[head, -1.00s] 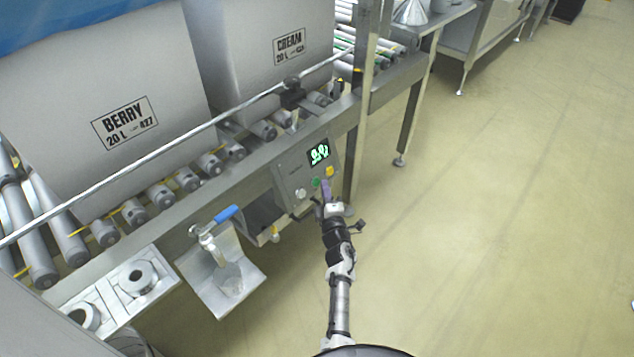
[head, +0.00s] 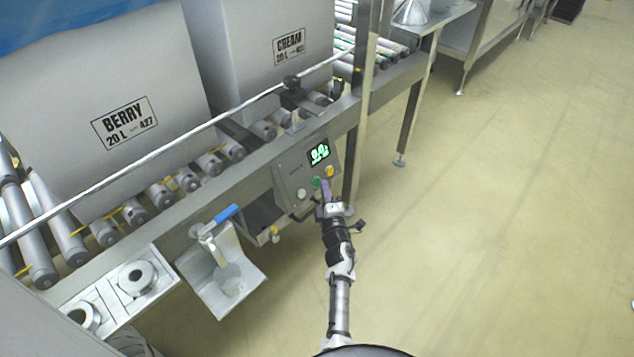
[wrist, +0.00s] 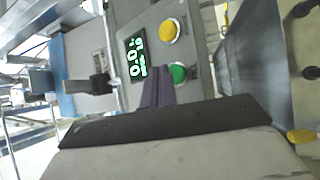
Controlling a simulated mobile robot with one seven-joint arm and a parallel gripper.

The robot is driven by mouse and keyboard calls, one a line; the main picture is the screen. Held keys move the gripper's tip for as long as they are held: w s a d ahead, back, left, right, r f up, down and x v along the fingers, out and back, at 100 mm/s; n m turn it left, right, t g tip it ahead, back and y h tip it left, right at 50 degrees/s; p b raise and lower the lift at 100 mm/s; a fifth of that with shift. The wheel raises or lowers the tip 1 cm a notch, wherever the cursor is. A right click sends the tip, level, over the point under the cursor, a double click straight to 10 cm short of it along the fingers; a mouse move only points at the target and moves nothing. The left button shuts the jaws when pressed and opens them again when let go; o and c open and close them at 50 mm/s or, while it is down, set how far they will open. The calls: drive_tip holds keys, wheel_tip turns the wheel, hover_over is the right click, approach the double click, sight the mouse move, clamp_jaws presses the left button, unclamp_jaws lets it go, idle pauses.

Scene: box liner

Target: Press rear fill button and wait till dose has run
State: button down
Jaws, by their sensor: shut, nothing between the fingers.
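The grey control panel (head: 291,177) is fixed to the front of the steel conveyor frame. It has a green-lit display (head: 319,153), a yellow button (head: 329,171), a green button (head: 316,182) and a pale button (head: 301,193). In the wrist view the yellow button (wrist: 169,31) and green button (wrist: 178,73) show beside the display (wrist: 137,57). My gripper (head: 326,186) is shut and empty, its purple fingers (wrist: 158,88) at the panel beside the green button. I cannot tell whether the fingertips touch the panel or a button; the display digits are not clearly readable.
Large grey boxes labelled BERRY (head: 75,115) and CREAM (head: 265,55) stand on the roller conveyor. A blue-handled tap (head: 226,214) sits left of the panel over a steel tray (head: 205,290). A steel post (head: 362,110) stands right of the panel. The floor at right is clear.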

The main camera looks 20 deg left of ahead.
drive_tip(key=shift+a, duration=0.15)
drive_tip(key=shift+a+b, duration=0.25)
drive_tip(key=shift+b, duration=0.15)
drive_tip(key=shift+f, duration=0.15)
